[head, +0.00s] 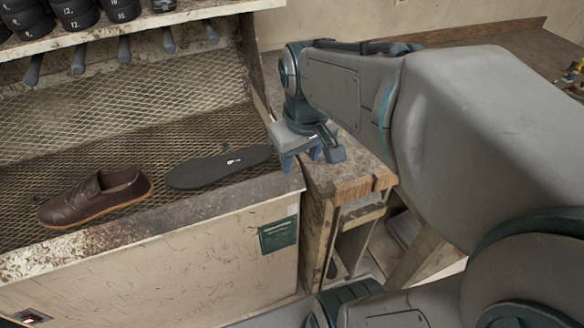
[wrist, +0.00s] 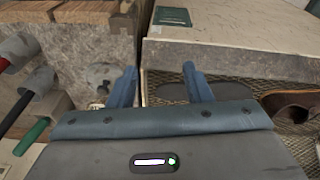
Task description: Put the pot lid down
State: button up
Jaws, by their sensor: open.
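My gripper (head: 302,157) is open, above the right end of the mesh-floored bench by the wooden-edged stand. In the wrist view its two blue fingers (wrist: 160,80) are apart with nothing held between them. A small round grey disc (wrist: 103,74), possibly the pot lid, lies on the worn stand top beside the left finger in the wrist view. Its lower part is partly hidden, and I cannot tell for sure what it is. In the head view my gripper and arm cover that spot, and no lid shows there.
A black sole (head: 220,168) and a brown shoe (head: 95,199) lie on the bench's mesh floor (head: 140,150). The wooden-edged stand (head: 352,188) adjoins at right. Tools with red, black and green handles (wrist: 30,135) show at the wrist view's left. Black numbered rolls (head: 75,15) sit on the upper shelf.

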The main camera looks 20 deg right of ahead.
jog(key=s+a+f+m, duration=0.2)
jog(key=s+f, duration=0.1)
jog(key=s, duration=0.2)
jog(key=shift+a+t, duration=0.15)
jog(key=shift+t, duration=0.25)
